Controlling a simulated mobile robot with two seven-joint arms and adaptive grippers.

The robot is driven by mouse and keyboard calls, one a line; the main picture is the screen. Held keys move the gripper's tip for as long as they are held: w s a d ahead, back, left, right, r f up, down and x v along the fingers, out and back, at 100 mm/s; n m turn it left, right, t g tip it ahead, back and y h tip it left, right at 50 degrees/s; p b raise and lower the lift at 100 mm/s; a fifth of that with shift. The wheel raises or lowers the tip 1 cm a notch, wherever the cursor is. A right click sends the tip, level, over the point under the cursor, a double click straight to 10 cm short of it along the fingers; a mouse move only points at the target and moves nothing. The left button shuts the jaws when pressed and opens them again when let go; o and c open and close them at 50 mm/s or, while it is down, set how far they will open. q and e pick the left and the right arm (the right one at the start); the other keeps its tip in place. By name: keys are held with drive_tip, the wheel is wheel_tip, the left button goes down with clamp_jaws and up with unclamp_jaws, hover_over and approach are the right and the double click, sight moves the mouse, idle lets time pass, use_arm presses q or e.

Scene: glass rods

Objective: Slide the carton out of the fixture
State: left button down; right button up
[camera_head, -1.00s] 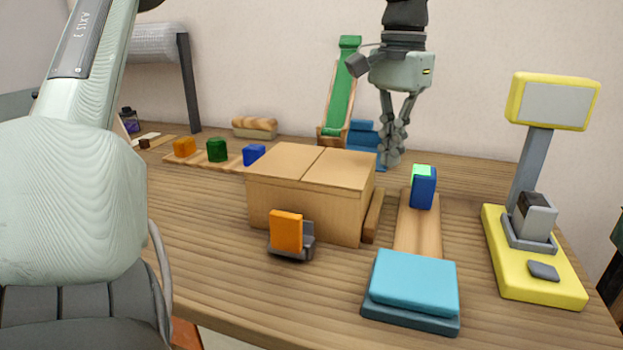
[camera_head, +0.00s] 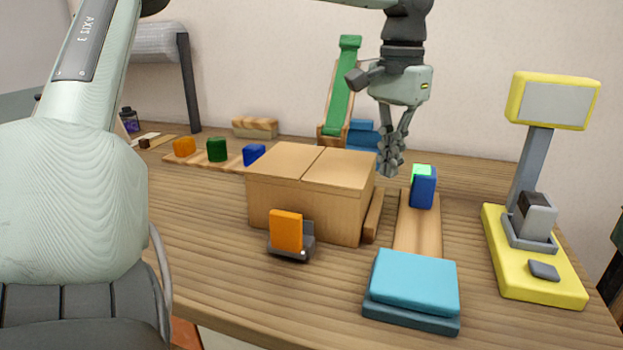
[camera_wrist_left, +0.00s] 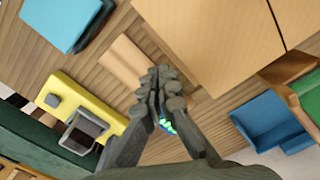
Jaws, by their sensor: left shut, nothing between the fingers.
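My left gripper (camera_head: 390,165) is shut and empty, pointing down behind the right part of the large brown box (camera_head: 312,190). In the left wrist view its fingertips (camera_wrist_left: 165,85) are together. A small upright blue block with a bright green top (camera_head: 423,188) stands on a wooden strip (camera_head: 418,235), right of the gripper and apart from it in the head view. In the left wrist view the fingers mostly hide this block (camera_wrist_left: 167,124). An orange block (camera_head: 286,231) stands upright in a small grey holder (camera_head: 292,255) before the box. I cannot tell which is the carton.
A teal pad (camera_head: 414,283) lies at the front. A yellow scale-like stand (camera_head: 535,260) is at the right. A green ramp (camera_head: 342,90) and a blue bin (camera_head: 361,134) stand behind the box. Coloured blocks (camera_head: 217,150) line the back left. Bare table lies front left.

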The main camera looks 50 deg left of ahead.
sight(329, 166)
use_arm(q)
drive_tip(key=shift+f, duration=2.8)
drive_tip(key=shift+s+a, duration=1.25)
drive_tip(key=shift+a, duration=0.75)
drive_tip(key=shift+s+a, duration=1.2)
drive_tip(key=shift+a, duration=0.75)
drive_tip(key=shift+s+a, duration=1.25)
drive_tip(key=shift+a, duration=0.75)
drive_tip(key=shift+w+d+r, duration=0.1)
drive_tip(key=shift+w+d, duration=0.4)
drive_tip(key=shift+d, duration=0.3)
drive_tip(key=shift+w+d+r, duration=0.1)
drive_tip(key=shift+w+d, duration=0.35)
drive_tip(key=shift+d, duration=0.3)
drive_tip(key=shift+r, duration=5.9)
